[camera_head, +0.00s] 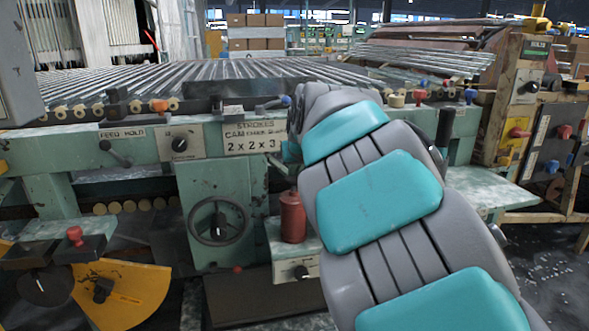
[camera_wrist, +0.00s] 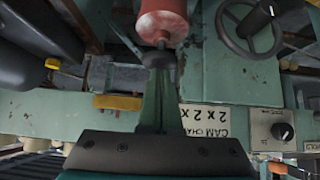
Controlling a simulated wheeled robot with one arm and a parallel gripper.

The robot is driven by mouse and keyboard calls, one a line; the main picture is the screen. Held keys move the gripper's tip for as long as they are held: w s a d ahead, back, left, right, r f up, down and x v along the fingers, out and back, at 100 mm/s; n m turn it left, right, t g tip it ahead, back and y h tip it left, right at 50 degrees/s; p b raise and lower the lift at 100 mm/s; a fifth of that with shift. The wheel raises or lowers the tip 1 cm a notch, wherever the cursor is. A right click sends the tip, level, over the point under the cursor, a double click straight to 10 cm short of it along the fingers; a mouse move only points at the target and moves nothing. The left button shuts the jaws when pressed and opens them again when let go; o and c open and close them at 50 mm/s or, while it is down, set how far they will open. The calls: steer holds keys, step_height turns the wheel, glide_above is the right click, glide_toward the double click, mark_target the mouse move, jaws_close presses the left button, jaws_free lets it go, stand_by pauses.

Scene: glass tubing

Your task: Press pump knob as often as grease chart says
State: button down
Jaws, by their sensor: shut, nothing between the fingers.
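A red canister (camera_head: 293,218) with a narrow top stands on a small green ledge below the machine front in the head view. In the wrist view, which is upside down, the canister (camera_wrist: 162,20) is at the top centre, with a dark round knob-like piece (camera_wrist: 160,62) at its narrow end. A sign (camera_head: 252,138) reads "STROKES", "CAM CHA…" and "2 x 2 x 3", partly behind my arm. My gripper (camera_wrist: 158,78) is shut and empty, pointing toward that dark piece; I cannot tell whether they touch.
A handwheel (camera_head: 217,221) is left of the canister. A feed-hold lever (camera_head: 116,152) and a dial (camera_head: 181,144) are on the machine front. A red knob (camera_head: 75,236) tops a black box at the left. Glass tubes (camera_head: 190,78) lie along the machine top.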

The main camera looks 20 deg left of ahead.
steer(key=shift+f+b, duration=1.1)
steer(key=shift+f, duration=0.15)
steer(key=shift+r, duration=0.1)
step_height(320, 180, up, 5)
steer(key=shift+s+r+p, duration=0.1)
steer(key=shift+s+p, duration=0.05)
steer(key=shift+p, duration=0.65)
steer(key=v, duration=0.9)
steer(key=shift+d+b, duration=0.2)
steer(key=shift+b, duration=0.2)
steer(key=shift+s, duration=0.1)
steer(key=shift+d, duration=0.1)
